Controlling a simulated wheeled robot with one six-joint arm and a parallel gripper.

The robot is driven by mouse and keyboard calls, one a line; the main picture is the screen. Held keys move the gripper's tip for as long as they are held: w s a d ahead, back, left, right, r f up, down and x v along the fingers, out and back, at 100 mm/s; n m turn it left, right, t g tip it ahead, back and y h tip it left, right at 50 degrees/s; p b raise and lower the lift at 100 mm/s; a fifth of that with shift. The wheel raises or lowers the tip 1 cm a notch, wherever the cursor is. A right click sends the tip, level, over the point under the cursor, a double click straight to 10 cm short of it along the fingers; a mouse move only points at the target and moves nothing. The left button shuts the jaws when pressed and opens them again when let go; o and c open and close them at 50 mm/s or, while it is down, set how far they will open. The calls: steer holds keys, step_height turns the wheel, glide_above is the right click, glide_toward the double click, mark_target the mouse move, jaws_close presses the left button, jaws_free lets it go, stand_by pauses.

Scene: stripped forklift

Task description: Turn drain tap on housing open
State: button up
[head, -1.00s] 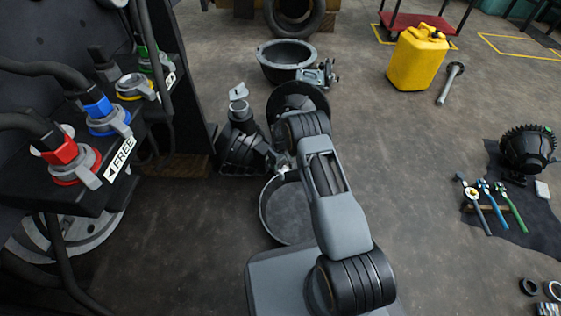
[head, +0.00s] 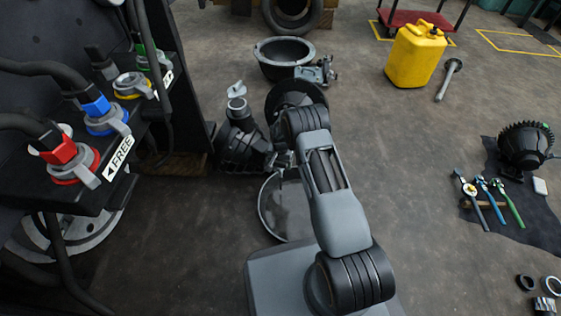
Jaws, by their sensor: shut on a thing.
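The dark ribbed housing (head: 241,146) stands on the floor beside the black machine, with a light grey winged piece (head: 236,88) over its top opening. My gripper (head: 281,160) is at the housing's lower right side, shut on the drain tap there. The tap is small and mostly hidden by the gripper and my wrist, so its angle cannot be read. A round grey pan (head: 270,218) lies on the floor just below the gripper, partly covered by my arm. A thin light line runs from near the gripper down to the pan; whether it is fluid is unclear.
At left are hose couplings, red (head: 70,160), blue (head: 104,115) and yellow (head: 132,86), on the machine. A dark tub (head: 284,56) stands behind my wrist. A yellow canister (head: 415,55) and a tool mat (head: 540,205) are at right.

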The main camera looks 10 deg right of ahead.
steer(key=m, duration=0.4)
steer(key=shift+s+a+m, duration=0.35)
steer(key=shift+m, duration=0.35)
steer(key=o, duration=0.9)
steer(key=shift+r, duration=0.1)
step_height(320, 180, up, 14)
steer(key=p, duration=0.5)
steer(key=shift+f+p, duration=0.2)
steer(key=shift+p, duration=0.2)
